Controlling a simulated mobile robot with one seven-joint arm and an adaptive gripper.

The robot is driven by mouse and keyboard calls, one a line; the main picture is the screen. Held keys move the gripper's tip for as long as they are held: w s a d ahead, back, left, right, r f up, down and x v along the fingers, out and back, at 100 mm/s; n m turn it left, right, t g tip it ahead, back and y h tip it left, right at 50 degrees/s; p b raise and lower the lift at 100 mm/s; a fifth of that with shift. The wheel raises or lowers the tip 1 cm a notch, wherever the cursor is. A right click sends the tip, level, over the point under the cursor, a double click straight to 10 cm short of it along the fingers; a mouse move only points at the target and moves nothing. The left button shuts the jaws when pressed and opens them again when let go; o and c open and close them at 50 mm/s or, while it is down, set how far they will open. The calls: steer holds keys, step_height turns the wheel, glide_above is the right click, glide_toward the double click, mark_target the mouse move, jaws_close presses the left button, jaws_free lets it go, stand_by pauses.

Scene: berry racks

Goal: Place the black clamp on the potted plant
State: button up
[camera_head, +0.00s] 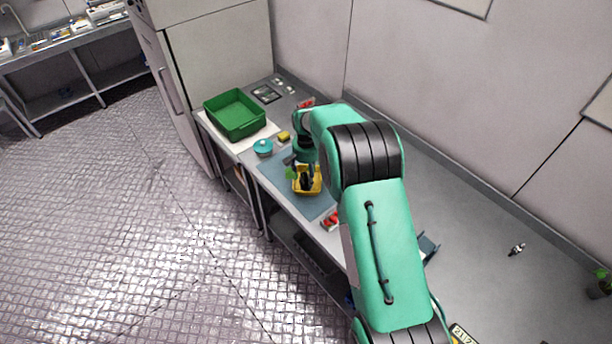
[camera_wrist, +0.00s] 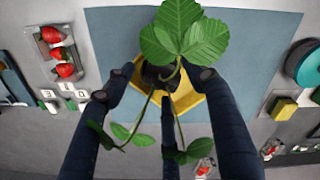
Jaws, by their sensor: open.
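A plant with broad green leaves (camera_wrist: 182,32) stands over the blue mat in the wrist view, its thin stems hanging between my fingers. It rises from a dark round part (camera_wrist: 158,74), pot or clamp I cannot tell, inside a yellow holder (camera_wrist: 186,98). In the head view the yellow holder (camera_head: 314,187) is on the mat, with green leaves (camera_head: 291,173) beside it. My gripper (camera_wrist: 162,84) is open, its dark fingers spread around the plant and holder. A small black-and-white object (camera_head: 517,249) lies on the bench at right; I cannot tell whether it is the clamp.
A green crate (camera_head: 262,126) stands at the far end of the bench. A teal round container (camera_head: 263,153) and a yellow block (camera_head: 284,136) are near the mat (camera_head: 274,176). A red-berry tray (camera_wrist: 60,52) lies beside the mat. Another plant (camera_head: 601,284) is at far right.

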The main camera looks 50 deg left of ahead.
mark_target(306, 175)
steer(key=shift+r, duration=0.15)
step_height(306, 175, up, 12)
steer(key=b, duration=0.1)
stand_by(0.6)
stand_by(0.5)
stand_by(0.4)
